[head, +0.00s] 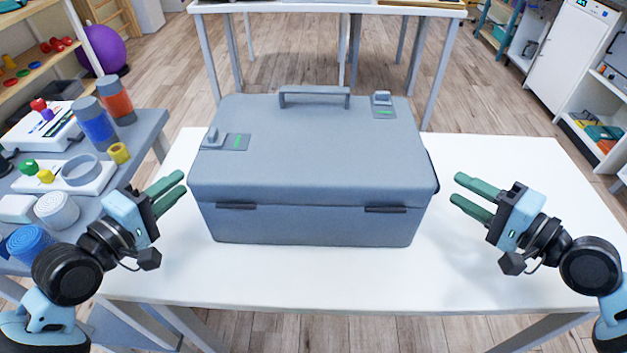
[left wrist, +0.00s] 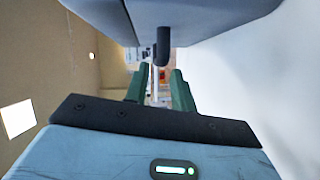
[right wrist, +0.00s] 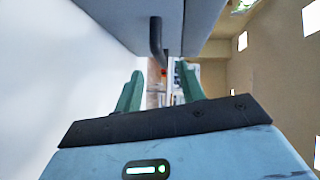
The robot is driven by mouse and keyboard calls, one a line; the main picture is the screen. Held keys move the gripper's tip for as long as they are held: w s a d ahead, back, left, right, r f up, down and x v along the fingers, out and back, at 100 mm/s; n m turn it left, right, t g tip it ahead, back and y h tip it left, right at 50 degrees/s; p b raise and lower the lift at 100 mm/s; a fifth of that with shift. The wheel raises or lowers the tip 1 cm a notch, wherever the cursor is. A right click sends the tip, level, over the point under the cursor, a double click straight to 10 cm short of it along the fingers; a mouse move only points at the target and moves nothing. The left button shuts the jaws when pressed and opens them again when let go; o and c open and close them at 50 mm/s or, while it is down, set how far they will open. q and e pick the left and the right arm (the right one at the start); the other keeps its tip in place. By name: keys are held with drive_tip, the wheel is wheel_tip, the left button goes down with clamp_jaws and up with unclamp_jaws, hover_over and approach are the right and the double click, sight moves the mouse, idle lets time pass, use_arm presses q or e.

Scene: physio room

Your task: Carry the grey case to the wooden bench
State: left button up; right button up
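The grey case (head: 310,150) sits closed and flat on a white table (head: 500,260). It has a top handle (head: 314,91) and two latches on the lid. My left gripper (head: 179,184) is open and empty, just left of the case. My right gripper (head: 459,188) is open and empty, just right of it. A dark side handle (left wrist: 163,45) lies ahead of the left fingers in the left wrist view. Another side handle (right wrist: 156,38) lies ahead of the right fingers in the right wrist view. I cannot make out a wooden bench.
A grey side table (head: 150,122) at left holds bottles, rolls and tape close to my left arm. Another white-topped table (head: 330,8) stands behind. Shelves and a white cabinet (head: 570,55) are at right. Wooden floor (head: 290,65) shows between the tables.

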use_arm(q)
drive_tip(key=shift+x, duration=3.8)
use_arm(e)
drive_tip(key=shift+x, duration=3.8)
use_arm(q)
drive_tip(key=shift+c, duration=0.2)
use_arm(e)
drive_tip(key=shift+c, duration=0.2)
use_arm(q)
drive_tip(key=c, duration=0.5)
use_arm(e)
drive_tip(key=c, duration=0.5)
use_arm(q)
clamp_jaws()
use_arm(e)
clamp_jaws()
use_arm(q)
drive_tip(key=shift+r, duration=0.15)
use_arm(e)
drive_tip(key=shift+r, duration=0.15)
